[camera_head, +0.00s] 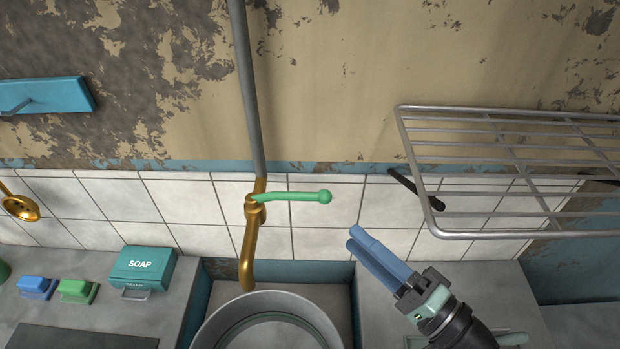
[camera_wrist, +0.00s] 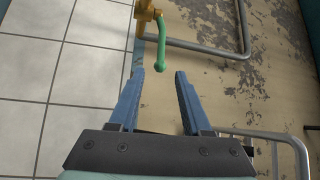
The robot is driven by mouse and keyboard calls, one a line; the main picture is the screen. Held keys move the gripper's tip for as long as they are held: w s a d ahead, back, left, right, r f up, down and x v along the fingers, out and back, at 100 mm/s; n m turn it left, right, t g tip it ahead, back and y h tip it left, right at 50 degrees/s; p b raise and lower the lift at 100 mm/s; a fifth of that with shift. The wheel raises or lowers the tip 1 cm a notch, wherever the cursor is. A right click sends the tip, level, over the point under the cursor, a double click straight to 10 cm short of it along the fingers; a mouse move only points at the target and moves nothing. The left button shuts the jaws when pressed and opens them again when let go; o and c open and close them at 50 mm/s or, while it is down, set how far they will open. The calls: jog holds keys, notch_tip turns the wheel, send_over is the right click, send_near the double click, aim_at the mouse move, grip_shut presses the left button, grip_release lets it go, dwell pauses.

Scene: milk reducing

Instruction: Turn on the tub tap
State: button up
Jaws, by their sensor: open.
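The tub tap is a brass pipe (camera_head: 250,245) on the wall with its spout pointing down over a round grey tub (camera_head: 212,325). Its green lever handle (camera_head: 290,196) sticks out to the right and ends in a round knob. In the wrist view the green handle (camera_wrist: 162,50) lies ahead of the fingers, near the gap between them, with the brass tap body (camera_wrist: 146,12) beyond. My gripper (camera_head: 354,238) has blue fingers and is below and right of the handle, apart from it. In the wrist view my gripper (camera_wrist: 159,75) is open and empty.
A metal wire rack (camera_head: 510,235) juts from the wall at right, near my gripper. A grey pipe (camera_head: 247,90) rises above the tap. A teal soap box (camera_head: 143,268) and blue and green sponges (camera_head: 77,291) sit on the left counter.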

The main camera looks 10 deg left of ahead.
aim_at(306, 193)
jog(key=p+x, duration=0.3)
jog(key=x, duration=0.7)
jog(key=shift+a+r+p, duration=0.25)
jog(key=shift+a+p, duration=0.15)
jog(key=shift+w+a, duration=0.35)
jog(key=shift+a, duration=0.2)
grip_shut()
dwell(0.3)
